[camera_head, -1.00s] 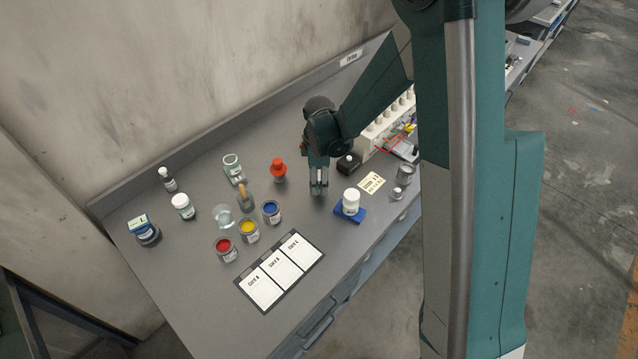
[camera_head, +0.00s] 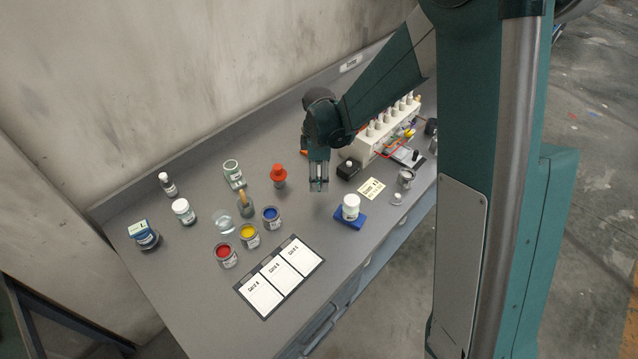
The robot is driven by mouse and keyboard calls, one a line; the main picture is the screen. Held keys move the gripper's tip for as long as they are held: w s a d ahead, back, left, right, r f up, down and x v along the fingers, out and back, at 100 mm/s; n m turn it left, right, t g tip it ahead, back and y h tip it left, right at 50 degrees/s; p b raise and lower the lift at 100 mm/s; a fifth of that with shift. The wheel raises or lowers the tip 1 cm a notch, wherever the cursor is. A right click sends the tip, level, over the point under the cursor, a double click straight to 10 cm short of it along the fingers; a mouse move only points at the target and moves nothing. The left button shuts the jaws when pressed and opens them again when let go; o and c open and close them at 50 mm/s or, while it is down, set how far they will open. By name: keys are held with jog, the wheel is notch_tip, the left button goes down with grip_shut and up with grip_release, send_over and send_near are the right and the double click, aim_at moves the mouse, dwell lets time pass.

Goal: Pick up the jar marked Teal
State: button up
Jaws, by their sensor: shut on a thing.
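My gripper (camera_head: 319,185) points down over the middle of the bench, right of the orange-red capped bottle (camera_head: 279,177). Its fingers are closed together on something too small or hidden to make out. I cannot read Teal on any jar. A pale green jar (camera_head: 233,173) stands farther back on the left. Open jars of red (camera_head: 227,260), yellow (camera_head: 250,240) and blue (camera_head: 271,222) paint stand left of my gripper. A white-lidded jar (camera_head: 182,212) stands farther left, and a white jar (camera_head: 351,205) sits on a blue block (camera_head: 350,222).
A card board (camera_head: 282,275) lies at the front edge. A clear glass (camera_head: 223,222) stands near the paints.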

aim_at(319, 170)
jog(key=shift+r, duration=2.5)
jog(key=shift+w, duration=0.1)
